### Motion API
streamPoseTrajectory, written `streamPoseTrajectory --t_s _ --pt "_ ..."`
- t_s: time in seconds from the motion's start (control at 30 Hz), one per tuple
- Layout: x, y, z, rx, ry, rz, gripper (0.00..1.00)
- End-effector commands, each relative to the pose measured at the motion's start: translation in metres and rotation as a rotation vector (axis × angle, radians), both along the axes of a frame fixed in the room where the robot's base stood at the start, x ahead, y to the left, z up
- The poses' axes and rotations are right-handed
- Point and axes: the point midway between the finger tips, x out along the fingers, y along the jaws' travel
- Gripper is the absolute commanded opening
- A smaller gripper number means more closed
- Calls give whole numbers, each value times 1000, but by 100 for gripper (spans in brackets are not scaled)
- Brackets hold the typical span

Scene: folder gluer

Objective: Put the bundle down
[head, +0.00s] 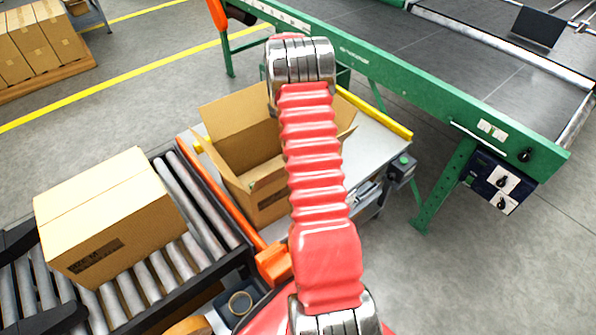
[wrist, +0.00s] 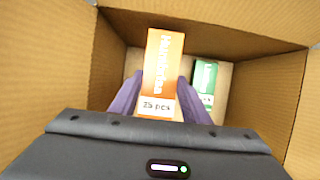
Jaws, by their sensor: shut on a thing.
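The bundle (wrist: 163,62) is an orange block with white lettering and a white "25 pcs" label. In the wrist view my gripper (wrist: 160,95) has its two purple fingers on either side of it, shut on it. The bundle is over the inside of an open cardboard box (head: 235,135), whose walls also surround it in the wrist view (wrist: 65,65). A green bundle (wrist: 205,82) stands in the box to the right of the orange one. I cannot tell whether the orange bundle touches the box floor. In the head view my red arm hides the gripper and bundle.
The box stands on a light worktable (head: 375,140) with open flaps. A closed carton (head: 110,215) sits on the roller conveyor (head: 175,265) at left. A green-framed belt conveyor (head: 420,90) runs behind. Stacked cartons (head: 38,42) stand far left.

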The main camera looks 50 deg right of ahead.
Motion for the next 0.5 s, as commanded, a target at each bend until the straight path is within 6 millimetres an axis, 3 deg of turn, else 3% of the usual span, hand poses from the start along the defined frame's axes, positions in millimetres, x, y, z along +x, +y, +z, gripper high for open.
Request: streamPoseTrajectory --t_s 0.5 --pt "0 1 -99 1 2 2 18"
